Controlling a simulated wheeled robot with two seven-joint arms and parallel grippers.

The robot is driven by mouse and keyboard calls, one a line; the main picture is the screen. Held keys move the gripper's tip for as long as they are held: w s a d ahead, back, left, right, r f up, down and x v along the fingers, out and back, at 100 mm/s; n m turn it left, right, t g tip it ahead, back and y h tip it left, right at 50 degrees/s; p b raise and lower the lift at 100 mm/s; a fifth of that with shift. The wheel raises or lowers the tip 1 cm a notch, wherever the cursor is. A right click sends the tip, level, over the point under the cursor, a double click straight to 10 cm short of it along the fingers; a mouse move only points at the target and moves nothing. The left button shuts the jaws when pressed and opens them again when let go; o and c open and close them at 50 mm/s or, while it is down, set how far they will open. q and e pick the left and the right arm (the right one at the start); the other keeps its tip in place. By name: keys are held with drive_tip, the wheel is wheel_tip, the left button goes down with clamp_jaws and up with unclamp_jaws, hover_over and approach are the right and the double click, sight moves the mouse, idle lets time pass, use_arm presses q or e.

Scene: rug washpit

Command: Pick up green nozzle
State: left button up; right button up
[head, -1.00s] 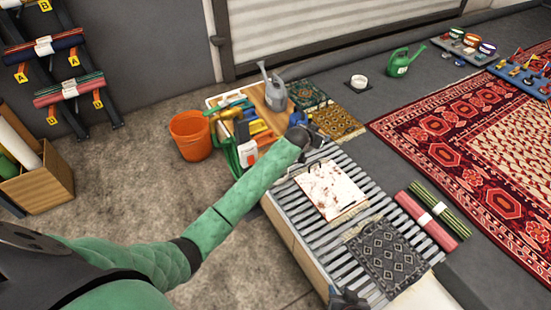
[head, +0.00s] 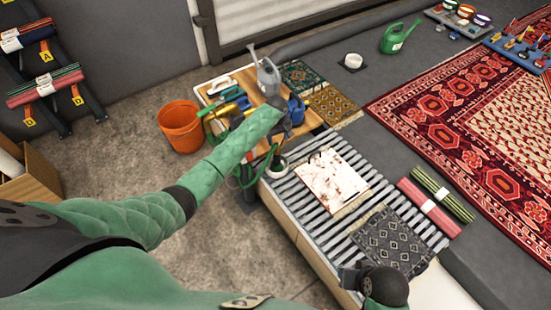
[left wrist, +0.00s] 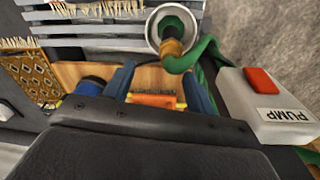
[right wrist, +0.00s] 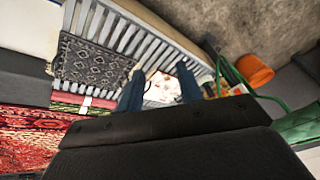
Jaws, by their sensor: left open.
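In the left wrist view, the green nozzle (left wrist: 172,24) shows as a green round end inside a pale ring-shaped holder, with a brass collar (left wrist: 173,48) and a green hose bending off to the right. In the head view the holder (head: 278,165) stands between the wooden table and the slatted bench, just below my left gripper (head: 288,118). In the left wrist view, my left gripper (left wrist: 158,75) has its blue fingers apart and empty, with the nozzle beyond the fingertips. My right gripper (right wrist: 159,85) is open and empty, above the slatted bench.
An orange bucket (head: 181,127) stands left. The slatted bench (head: 320,240) holds a stained cloth (head: 331,182) and patterned mat (head: 392,240).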

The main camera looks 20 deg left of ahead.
sight(277, 151)
use_arm(q)
drive_tip(key=shift+s+a+r+n+g, duration=0.15)
drive_tip(key=shift+s+n+g, duration=0.25)
drive_tip(key=shift+s+n, duration=0.35)
drive_tip(key=shift+n, duration=0.35)
drive_tip(key=shift+f, duration=0.5)
drive_tip(key=shift+w+f+p, duration=0.1)
drive_tip(key=shift+f+p, duration=0.35)
drive_tip(key=shift+f, duration=3)
use_arm(e)
drive_tip(key=shift+s+d+r+g, duration=0.25)
drive_tip(key=shift+s+d, duration=0.15)
drive_tip(key=shift+s, duration=0.15)
drive_tip(key=shift+s+d+r+g, duration=0.25)
drive_tip(key=shift+s+d, duration=0.1)
drive_tip(key=shift+s, duration=0.15)
use_arm(q)
drive_tip(key=c, duration=1.1)
